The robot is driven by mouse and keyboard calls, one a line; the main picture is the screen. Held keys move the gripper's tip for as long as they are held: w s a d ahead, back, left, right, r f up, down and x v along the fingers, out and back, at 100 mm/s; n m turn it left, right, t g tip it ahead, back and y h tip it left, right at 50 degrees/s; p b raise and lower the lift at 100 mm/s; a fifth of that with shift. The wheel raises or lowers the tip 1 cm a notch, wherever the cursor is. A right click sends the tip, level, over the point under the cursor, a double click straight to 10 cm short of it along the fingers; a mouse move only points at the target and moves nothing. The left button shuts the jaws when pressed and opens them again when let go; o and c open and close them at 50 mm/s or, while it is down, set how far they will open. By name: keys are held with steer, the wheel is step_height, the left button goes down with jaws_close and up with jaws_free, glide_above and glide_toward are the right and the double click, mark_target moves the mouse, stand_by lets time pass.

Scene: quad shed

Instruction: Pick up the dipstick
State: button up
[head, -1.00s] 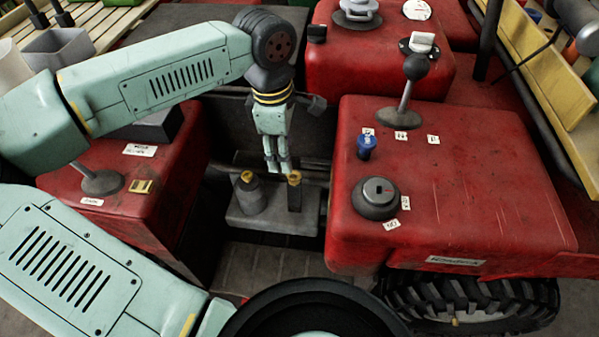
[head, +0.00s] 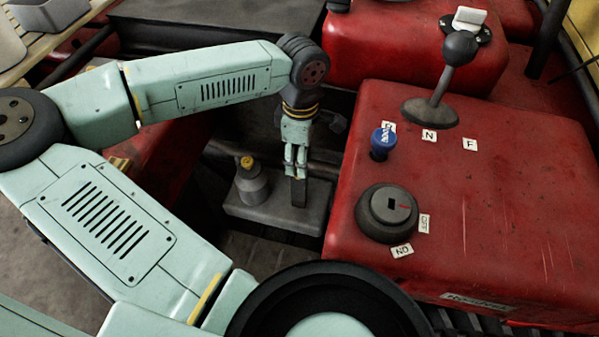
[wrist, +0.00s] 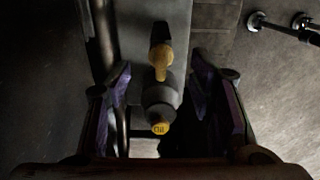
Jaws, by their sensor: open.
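The dipstick's yellow handle (wrist: 161,62) sits on top of a dark upright tube (head: 298,192) on the grey engine block (head: 270,211). In the head view my fingers hide the handle. My gripper (head: 296,170) points down at the top of this tube. In the wrist view my gripper (wrist: 163,75) is open, with one finger on each side of the handle and gaps between. Contact cannot be made out.
A grey filler neck (head: 251,185) with a yellow cap marked "Oil" (wrist: 160,128) stands close to the left of the tube. The red body (head: 470,215) rises close on the right, carrying a lever (head: 440,85), blue knob (head: 383,142) and key switch (head: 387,212).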

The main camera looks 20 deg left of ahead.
step_height(320, 180, down, 5)
steer(key=shift+a+r+p, duration=0.15)
steer(key=shift+r+p, duration=0.05)
steer(key=shift+p, duration=0.15)
steer(key=c, duration=1.1)
